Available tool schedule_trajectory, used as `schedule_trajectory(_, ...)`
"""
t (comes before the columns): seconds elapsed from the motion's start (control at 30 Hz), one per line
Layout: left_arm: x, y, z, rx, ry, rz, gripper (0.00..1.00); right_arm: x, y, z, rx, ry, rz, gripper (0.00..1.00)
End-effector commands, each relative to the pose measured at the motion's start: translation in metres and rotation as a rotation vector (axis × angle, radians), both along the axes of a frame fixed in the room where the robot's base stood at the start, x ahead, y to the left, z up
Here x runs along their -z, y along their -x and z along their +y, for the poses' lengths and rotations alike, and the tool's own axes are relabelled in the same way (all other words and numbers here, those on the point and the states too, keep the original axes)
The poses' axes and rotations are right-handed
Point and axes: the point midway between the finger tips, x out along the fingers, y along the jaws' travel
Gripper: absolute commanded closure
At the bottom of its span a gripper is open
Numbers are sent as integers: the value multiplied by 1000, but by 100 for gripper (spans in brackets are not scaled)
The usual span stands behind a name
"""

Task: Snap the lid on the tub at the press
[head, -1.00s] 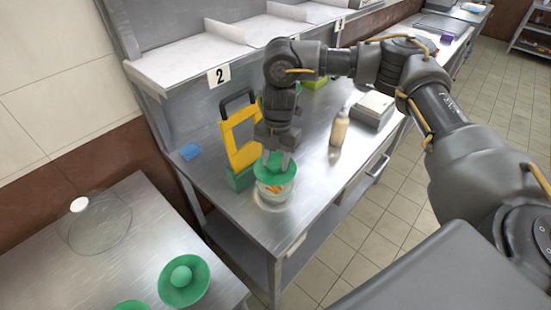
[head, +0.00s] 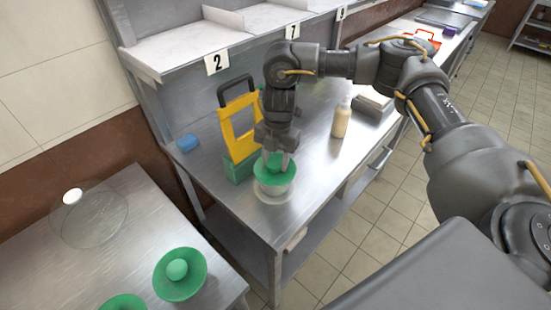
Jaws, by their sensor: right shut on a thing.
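My right gripper (head: 275,157), pointing down, is shut on the green lid (head: 272,176). The lid is over the mouth of the pale, clear-sided tub (head: 273,193); I cannot tell whether its rim is snapped down. The tub stands on the steel counter in front of the press (head: 228,132), which has a yellow frame, black handle and green base. The gripper and forearm hide part of the press. My left gripper is out of view.
A cream bottle (head: 341,120) and a grey box (head: 373,105) stand right of the tub. A blue sponge (head: 187,143) lies left of the press. Shelves rise behind.

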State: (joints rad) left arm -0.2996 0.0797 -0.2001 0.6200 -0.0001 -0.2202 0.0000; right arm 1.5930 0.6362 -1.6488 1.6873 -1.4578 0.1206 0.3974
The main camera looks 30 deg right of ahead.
Motion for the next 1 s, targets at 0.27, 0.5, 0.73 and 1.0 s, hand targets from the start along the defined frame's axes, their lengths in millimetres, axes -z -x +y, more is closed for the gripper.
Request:
schedule_trajectory(0.27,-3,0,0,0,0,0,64,-1,0,0,0,0,0,80)
schedule_trajectory(0.5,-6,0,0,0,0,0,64,-1,-1,-1,1,0,0,80)
schedule_trajectory(0.73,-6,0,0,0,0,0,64,0,-1,-1,1,0,0,80)
schedule_trajectory(1.0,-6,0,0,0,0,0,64,-1,-1,-1,0,0,0,80)
